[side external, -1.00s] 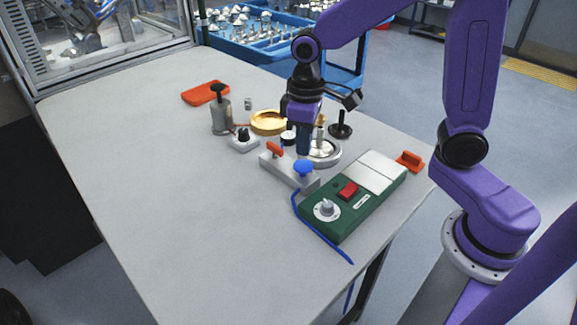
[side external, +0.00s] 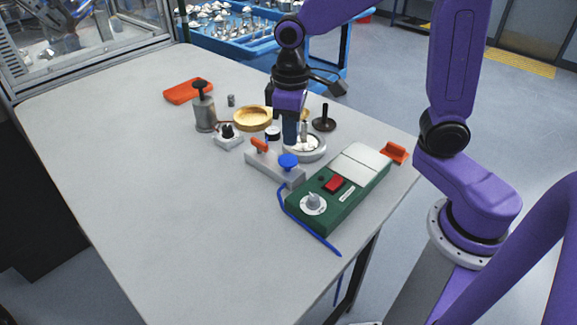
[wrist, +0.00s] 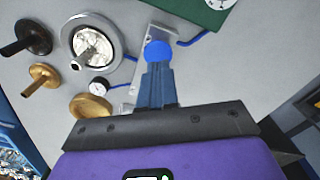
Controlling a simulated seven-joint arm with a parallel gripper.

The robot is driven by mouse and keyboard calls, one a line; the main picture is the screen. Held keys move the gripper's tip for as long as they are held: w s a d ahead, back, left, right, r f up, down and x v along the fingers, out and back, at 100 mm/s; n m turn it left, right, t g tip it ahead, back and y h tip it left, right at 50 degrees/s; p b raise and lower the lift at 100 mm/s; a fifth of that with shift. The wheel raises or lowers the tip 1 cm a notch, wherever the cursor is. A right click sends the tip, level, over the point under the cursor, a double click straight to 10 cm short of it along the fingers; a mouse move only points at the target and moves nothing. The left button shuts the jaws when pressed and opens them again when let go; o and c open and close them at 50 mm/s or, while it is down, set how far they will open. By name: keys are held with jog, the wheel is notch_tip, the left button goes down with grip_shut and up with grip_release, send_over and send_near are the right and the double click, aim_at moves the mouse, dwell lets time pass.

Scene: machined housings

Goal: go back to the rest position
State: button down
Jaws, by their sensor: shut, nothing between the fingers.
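My gripper (side external: 290,143) is shut and empty, pointing down over the cluster of parts on the table. In the wrist view its fingers (wrist: 157,66) are together, and their tips overlap the lower edge of the blue knob (wrist: 158,50). In the side external view the blue knob (side external: 288,161) sits on the grey fixture block (side external: 262,166), just below and in front of the fingertips. I cannot tell whether the fingers touch it.
A white-faced round housing (side external: 304,147), a brass ring (side external: 253,118) and a dark-handled plunger (side external: 324,120) stand close around my gripper. A green control box (side external: 340,195) with a blue cable is at the front right. The table's left part (side external: 130,170) is clear.

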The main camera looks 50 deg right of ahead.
jog(key=s+n, duration=0.1)
jog(key=s, duration=0.2)
jog(key=s+n, duration=0.1)
jog(key=s, duration=0.2)
jog(key=s+d+n, duration=0.1)
jog(key=s, duration=0.3)
jog(key=shift+s+r, duration=0.1)
jog(key=shift+r, duration=0.05)
jog(key=s+d+f+n, duration=0.1)
jog(key=s+d+n, duration=0.2)
jog(key=s, duration=0.7)
jog(key=shift+s+d, duration=0.15)
jog(key=shift+d, duration=0.3)
